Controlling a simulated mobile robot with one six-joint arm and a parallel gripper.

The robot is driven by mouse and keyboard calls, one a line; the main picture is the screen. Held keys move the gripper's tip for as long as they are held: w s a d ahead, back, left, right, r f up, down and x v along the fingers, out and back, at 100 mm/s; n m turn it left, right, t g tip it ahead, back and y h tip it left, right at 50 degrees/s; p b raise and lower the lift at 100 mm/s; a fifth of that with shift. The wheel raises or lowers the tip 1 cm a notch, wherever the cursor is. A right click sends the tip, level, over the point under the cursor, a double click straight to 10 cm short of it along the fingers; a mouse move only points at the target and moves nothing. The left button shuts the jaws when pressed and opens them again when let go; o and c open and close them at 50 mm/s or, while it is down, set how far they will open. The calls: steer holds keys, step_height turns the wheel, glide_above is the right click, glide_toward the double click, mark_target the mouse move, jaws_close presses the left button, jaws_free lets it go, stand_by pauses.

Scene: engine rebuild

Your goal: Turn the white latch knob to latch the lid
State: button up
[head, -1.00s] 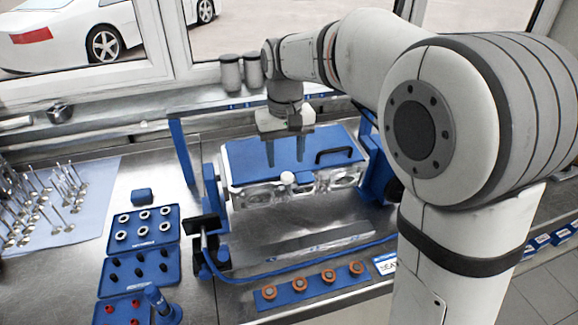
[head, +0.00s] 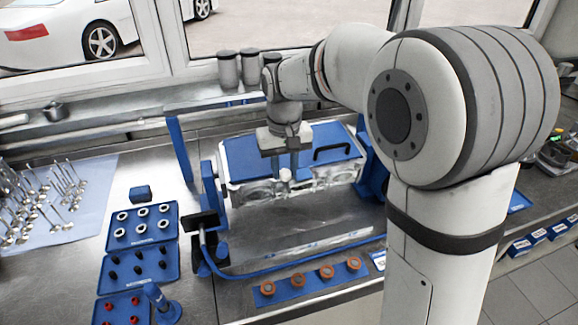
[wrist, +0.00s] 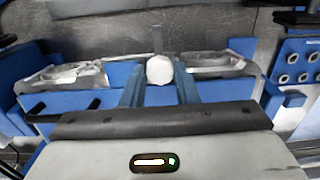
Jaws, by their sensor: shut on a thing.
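The white latch knob (head: 285,175) is at the front edge of the blue lid (head: 243,158) in the head view. In the wrist view the white knob (wrist: 160,69) is between the two fingers of my gripper (wrist: 160,88). My gripper (head: 285,165) points down over the front of the lid and is shut on the knob. The lid lies flat on the clear-fronted engine block (head: 328,177), and its black handle (head: 333,151) shows to the right. The knob's underside is hidden.
A blue stand frame (head: 178,150) flanks the block. Blue trays (head: 138,262) with small parts lie to the left, beside valves on a light blue mat (head: 85,225). A blue strip (head: 296,290) with orange-ringed pieces lies in front.

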steer(key=c, duration=0.3)
steer(key=shift+d, duration=0.25)
steer(key=shift+c, duration=0.4)
steer(key=shift+a, duration=0.2)
steer(key=shift+n, duration=0.4)
steer(key=n, duration=0.3)
steer(key=shift+r, duration=0.1)
steer(key=n, duration=0.4)
steer(key=shift+a+n+t+h, duration=0.1)
steer(key=shift+n+t+h, duration=0.2)
steer(key=shift+h, duration=0.1)
steer(key=n, duration=0.4)
steer(key=shift+s, duration=0.1)
steer(key=n+t, duration=0.1)
steer(key=n, duration=0.4)
